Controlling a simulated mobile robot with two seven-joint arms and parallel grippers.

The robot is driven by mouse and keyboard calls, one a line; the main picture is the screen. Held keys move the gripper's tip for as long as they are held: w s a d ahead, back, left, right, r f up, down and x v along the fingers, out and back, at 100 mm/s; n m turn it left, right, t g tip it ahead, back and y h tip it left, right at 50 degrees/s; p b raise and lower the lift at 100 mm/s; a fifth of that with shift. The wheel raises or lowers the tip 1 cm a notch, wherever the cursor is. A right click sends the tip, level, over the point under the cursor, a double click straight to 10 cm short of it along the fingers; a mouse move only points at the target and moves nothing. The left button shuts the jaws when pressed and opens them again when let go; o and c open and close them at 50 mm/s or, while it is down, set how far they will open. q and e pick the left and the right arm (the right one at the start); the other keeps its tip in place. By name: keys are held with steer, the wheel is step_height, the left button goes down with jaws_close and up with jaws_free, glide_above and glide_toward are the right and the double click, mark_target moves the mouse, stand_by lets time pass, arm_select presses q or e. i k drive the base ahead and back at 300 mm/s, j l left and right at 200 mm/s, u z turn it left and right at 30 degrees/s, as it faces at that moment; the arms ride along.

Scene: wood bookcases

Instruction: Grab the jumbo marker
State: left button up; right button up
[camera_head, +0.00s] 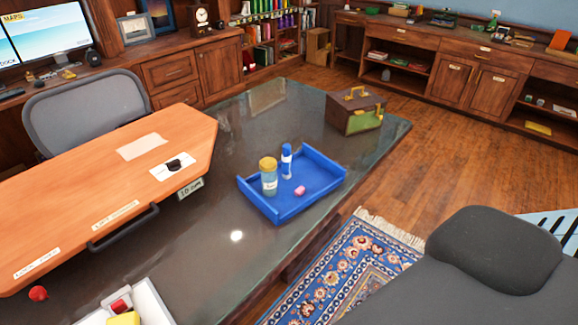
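A blue tray (287,213) sits on the dark glossy desk (217,240) near the middle of the view. An upright blue cylinder with a white band (286,161) stands in the tray; it looks like the jumbo marker, though its label is too small to read. A jar with a yellow lid (268,177) stands just to its left. Neither of my grippers is in view.
An orange wooden board (75,215) covers the desk's left part. A brown and green box (355,112) stands at its far right corner. A white container (150,302) is at the lower left. A dark grey seat (440,280) fills the lower right. Wood floor (445,150) lies open beyond.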

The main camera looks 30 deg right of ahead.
mark_target(287, 163)
steer(key=l+z, duration=0.25)
steer(key=z, duration=0.2)
steer(key=l+z, duration=0.3)
steer(key=z, duration=0.15)
